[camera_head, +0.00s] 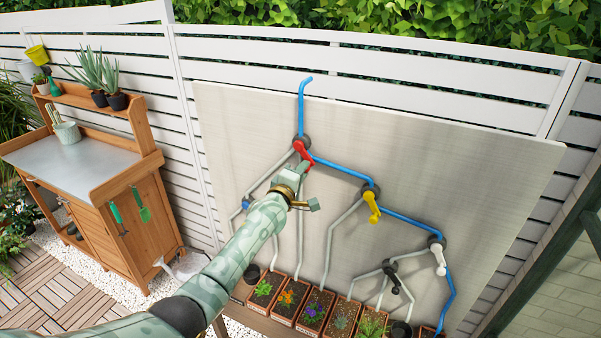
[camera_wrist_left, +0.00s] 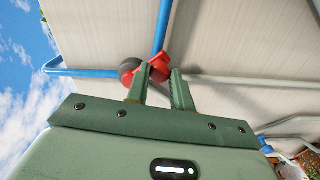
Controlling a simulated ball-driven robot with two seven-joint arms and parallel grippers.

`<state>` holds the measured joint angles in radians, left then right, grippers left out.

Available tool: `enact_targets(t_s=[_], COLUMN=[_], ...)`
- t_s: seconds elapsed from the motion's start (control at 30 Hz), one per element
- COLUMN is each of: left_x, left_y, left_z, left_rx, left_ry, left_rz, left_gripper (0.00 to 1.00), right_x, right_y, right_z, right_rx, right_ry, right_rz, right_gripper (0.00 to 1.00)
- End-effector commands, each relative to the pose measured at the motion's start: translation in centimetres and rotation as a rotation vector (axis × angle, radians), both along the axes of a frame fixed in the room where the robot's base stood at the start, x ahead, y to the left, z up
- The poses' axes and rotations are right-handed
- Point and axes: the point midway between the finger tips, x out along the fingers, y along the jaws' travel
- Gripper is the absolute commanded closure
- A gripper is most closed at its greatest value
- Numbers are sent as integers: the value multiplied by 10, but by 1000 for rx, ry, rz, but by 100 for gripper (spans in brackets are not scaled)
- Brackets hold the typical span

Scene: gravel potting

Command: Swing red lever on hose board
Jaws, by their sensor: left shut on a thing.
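The red lever (camera_head: 299,146) sits at the upper junction of the hose board (camera_head: 240,125), where the blue pipe from the top meets the branches. My left gripper (camera_head: 304,165) reaches up from below and is shut on the lever. In the left wrist view the red lever (camera_wrist_left: 160,68) shows at the tips of the left gripper's fingers (camera_wrist_left: 160,85), with a dark round hub beside it. The gripper hides part of the lever in the head view. My right gripper is in neither view.
A yellow lever (camera_head: 372,207), a white lever (camera_head: 439,262) and a black lever (camera_head: 391,275) sit lower on the board. Planters (camera_head: 287,303) with several plants line its foot. A wooden potting bench (camera_head: 134,238) stands at the left.

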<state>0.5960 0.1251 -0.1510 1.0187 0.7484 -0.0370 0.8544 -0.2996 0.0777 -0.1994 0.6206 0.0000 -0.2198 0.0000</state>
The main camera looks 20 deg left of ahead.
Motion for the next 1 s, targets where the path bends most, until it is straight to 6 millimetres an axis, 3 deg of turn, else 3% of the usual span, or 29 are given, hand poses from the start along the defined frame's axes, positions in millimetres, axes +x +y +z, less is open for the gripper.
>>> enact_targets(t_s=[0.3, 0.33, 0.4, 0.77, 0.87, 1.0], left_x=[1, 1, 1, -4, -16, -47], left_y=[0, 0, 0, 0, 0, 3], left_z=[3, 3, 3, 1, 2, 2], left_rx=[0, 0, 0, -1, -3, -2], left_ry=[-5, -5, -5, -2, -1, -1], left_rz=[0, 0, 0, -1, -1, 0], left_gripper=[100, 74, 55, 55, 55, 55], right_x=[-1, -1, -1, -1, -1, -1], right_y=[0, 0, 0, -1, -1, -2], right_z=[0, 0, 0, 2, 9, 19], right_rx=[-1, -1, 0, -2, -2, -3], right_ry=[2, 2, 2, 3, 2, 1], right_rz=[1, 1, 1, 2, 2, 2], right_gripper=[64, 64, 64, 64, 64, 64])
